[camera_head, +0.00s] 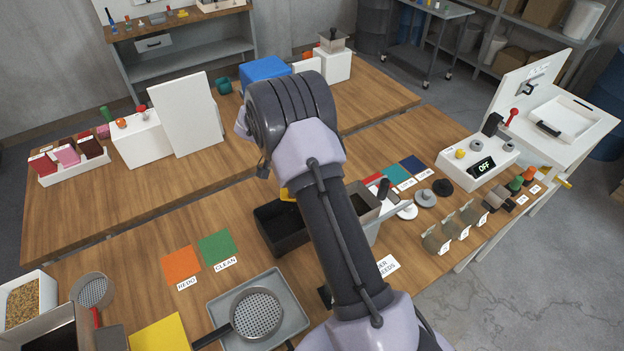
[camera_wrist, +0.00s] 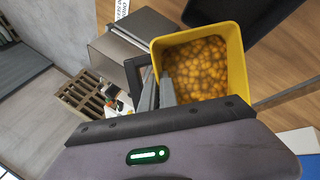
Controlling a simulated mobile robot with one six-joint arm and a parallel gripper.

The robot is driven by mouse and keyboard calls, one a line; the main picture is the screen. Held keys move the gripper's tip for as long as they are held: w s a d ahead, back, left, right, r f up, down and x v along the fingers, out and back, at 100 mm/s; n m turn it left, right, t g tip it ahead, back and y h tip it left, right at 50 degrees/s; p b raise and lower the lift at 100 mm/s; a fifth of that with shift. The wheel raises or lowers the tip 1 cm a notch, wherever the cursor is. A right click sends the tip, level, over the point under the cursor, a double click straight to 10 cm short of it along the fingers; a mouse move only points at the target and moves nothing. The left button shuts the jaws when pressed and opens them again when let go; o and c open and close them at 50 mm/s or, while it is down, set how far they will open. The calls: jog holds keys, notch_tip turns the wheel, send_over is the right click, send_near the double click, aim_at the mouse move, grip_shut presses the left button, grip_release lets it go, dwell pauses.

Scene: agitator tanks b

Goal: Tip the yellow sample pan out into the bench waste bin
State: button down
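The yellow sample pan (camera_wrist: 241,62) is in the wrist view, filled with orange-brown round pieces. My gripper (camera_wrist: 158,90) has its two grey fingers close together on the pan's left wall and appears shut on it. In the head view my arm hides the gripper and nearly all of the pan; a small yellow patch of it (camera_head: 285,194) shows beside the arm. A black open bin (camera_head: 272,240), possibly the bench waste bin, stands on the bench just left of my arm. Its dark form also shows beyond the pan in the wrist view (camera_wrist: 250,14).
A grey metal box (camera_head: 372,228) stands right of my arm. Orange (camera_head: 181,264) and green (camera_head: 216,247) mats lie left of the black bin. A grey tray (camera_head: 290,312) with a round sieve (camera_head: 257,313) is in front. Several small bags stand at right.

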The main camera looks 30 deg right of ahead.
jog(key=shift+a+r+h+b, duration=0.2)
jog(key=shift+a+h+b, duration=0.2)
jog(key=shift+b, duration=0.15)
jog(key=shift+a+h+b, duration=0.35)
jog(key=shift+h+b, duration=0.15)
jog(key=shift+b, duration=0.05)
jog(key=shift+r, duration=0.15)
jog(key=shift+a, duration=0.1)
jog(key=shift+a+h+b, duration=0.25)
jog(key=shift+h+b, duration=0.15)
jog(key=shift+b, duration=0.1)
jog(key=shift+a+r+m+h, duration=0.1)
jog(key=shift+a+m+h, duration=0.1)
jog(key=shift+m+h, duration=0.1)
